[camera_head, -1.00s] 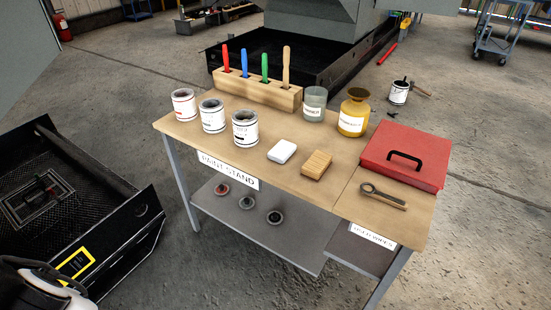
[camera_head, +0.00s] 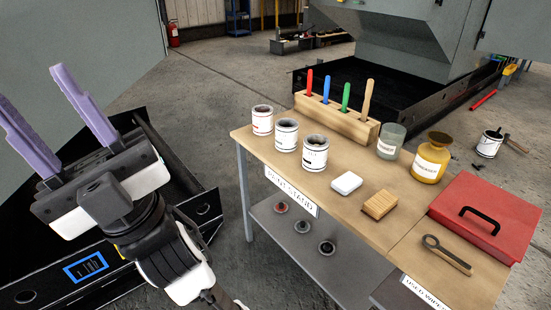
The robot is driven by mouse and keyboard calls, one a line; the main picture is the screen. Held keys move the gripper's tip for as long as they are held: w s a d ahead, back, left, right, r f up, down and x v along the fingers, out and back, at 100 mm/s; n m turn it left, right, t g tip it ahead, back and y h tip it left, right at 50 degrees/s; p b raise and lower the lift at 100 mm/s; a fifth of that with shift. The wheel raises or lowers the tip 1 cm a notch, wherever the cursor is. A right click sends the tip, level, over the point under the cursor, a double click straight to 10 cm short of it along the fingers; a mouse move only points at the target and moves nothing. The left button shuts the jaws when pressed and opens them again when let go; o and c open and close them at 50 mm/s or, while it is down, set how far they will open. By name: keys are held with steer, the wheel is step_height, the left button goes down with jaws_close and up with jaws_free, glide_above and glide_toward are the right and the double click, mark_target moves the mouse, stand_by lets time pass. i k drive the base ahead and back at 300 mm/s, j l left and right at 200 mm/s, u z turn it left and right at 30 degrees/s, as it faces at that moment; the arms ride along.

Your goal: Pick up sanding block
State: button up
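A tan, ridged wooden block (camera_head: 380,204), which looks like the sanding block, lies on the paint stand's top (camera_head: 330,215) near its front edge. A smaller white block (camera_head: 347,183) lies just to its left. Nothing covers either one. My gripper (camera_head: 32,86) is at the left of the view with its two purple fingers pointing up and spread wide apart. It is open and empty, well to the left of the stand and apart from it.
Several paint cans (camera_head: 286,135) stand left on the top. A red box (camera_head: 485,215) and a wrench-like tool (camera_head: 445,254) lie right. Concrete floor separates my arm and the stand.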

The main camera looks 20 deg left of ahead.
mark_target(379, 205)
steer(key=u, duration=1.3)
steer(key=z, duration=3.3)
steer(key=i+l, duration=0.1)
steer(key=i, duration=0.95)
steer(key=i+u, duration=0.2)
steer(key=i, duration=1)
